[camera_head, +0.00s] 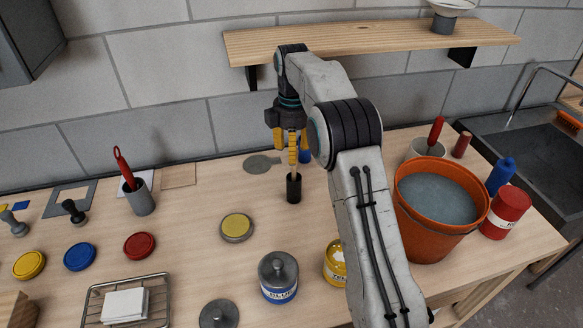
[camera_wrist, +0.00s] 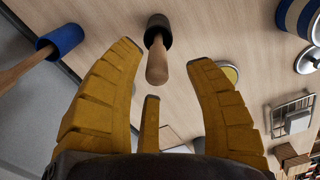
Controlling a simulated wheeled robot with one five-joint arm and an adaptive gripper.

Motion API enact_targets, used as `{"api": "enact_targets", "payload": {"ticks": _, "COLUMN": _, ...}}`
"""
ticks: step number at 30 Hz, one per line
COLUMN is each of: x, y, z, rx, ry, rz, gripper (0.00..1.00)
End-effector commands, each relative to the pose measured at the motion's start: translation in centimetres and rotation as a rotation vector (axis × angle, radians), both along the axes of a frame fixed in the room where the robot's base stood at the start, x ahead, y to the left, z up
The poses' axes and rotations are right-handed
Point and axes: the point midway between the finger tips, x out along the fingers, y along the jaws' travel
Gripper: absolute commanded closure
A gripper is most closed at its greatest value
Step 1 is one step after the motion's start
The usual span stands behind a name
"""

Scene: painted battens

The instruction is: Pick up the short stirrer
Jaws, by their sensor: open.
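A wooden-handled stirrer with a black cylindrical end (camera_head: 293,188) stands upright on the bench below my gripper (camera_head: 291,150). In the wrist view its wooden handle (camera_wrist: 157,66) points towards me, between the tips of my open yellow fingers, with no clear contact. A second wooden-handled piece with a blue end (camera_wrist: 62,38) lies outside the fingers at the left of the wrist view. In the head view its blue end (camera_head: 305,155) is partly hidden behind my gripper. I cannot tell for certain which is the short stirrer.
A grey cup with a red-handled tool (camera_head: 138,198) stands at left. An orange bucket of grey liquid (camera_head: 415,232) stands at right. A blue-labelled tin (camera_head: 279,290) and yellow-topped lid (camera_head: 237,227) are in front. A wooden shelf (camera_head: 390,38) hangs behind my arm.

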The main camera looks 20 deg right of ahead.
Motion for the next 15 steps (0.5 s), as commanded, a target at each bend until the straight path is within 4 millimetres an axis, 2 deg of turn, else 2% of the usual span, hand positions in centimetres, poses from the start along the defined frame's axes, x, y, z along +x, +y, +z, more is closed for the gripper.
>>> {"api": "enact_targets", "payload": {"ticks": 8, "x": 0.0, "y": -0.1, "z": -2.2, "rx": 0.000, "ry": 0.002, "rz": 0.000, "gripper": 0.51}}
{"api": "enact_targets", "payload": {"ticks": 15, "x": 0.0, "y": -0.5, "z": -4.9, "rx": 0.000, "ry": 0.004, "rz": -0.002, "gripper": 0.51}}
